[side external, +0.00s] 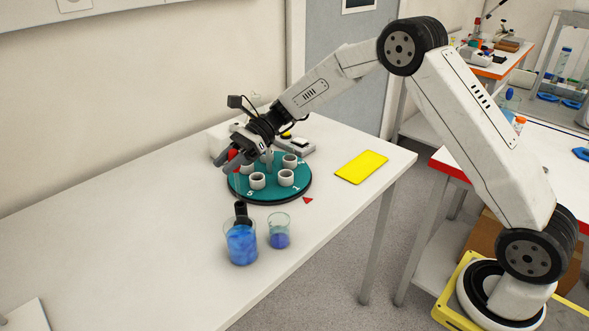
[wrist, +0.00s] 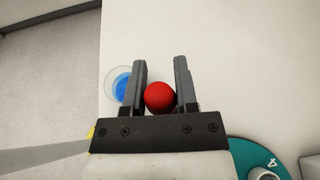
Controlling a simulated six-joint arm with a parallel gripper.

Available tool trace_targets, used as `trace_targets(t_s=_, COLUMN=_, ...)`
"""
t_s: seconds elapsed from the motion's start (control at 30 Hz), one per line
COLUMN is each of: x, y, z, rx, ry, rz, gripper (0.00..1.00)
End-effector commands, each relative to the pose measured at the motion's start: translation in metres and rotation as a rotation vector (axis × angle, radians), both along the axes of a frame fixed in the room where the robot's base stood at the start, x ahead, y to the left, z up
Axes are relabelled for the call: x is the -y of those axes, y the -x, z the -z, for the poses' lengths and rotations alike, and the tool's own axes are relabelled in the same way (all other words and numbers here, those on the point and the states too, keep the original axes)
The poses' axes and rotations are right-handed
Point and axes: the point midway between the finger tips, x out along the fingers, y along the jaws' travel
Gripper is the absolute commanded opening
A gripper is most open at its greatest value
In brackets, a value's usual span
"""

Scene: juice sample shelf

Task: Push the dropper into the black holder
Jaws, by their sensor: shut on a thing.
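The dropper's red bulb (side external: 233,155) is at my gripper (side external: 231,162), near the left rim of the teal round rack. In the wrist view, the red bulb (wrist: 160,97) sits between the two fingers of my gripper (wrist: 160,62), which is shut on it. The dropper's tube is hard to make out below the bulb. The black holder (side external: 241,210) stands on the table in front of the rack, below and apart from the gripper, its lower part hidden by a beaker of blue liquid (side external: 241,245). The holder is not clearly visible in the wrist view.
A smaller beaker (side external: 279,232) with blue liquid stands right of the first. The teal rack (side external: 271,198) carries several white cups. A yellow pad (side external: 361,166) lies to the right. One beaker (wrist: 118,84) shows beside the left finger.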

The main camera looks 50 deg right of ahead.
Motion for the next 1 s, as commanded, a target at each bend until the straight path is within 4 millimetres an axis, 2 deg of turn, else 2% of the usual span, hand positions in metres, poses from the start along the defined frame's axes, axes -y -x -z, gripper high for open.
trace_targets(t_s=1.0, x=0.000, y=0.000, z=0.016, rx=-0.001, ry=0.000, rz=0.000, gripper=0.13)
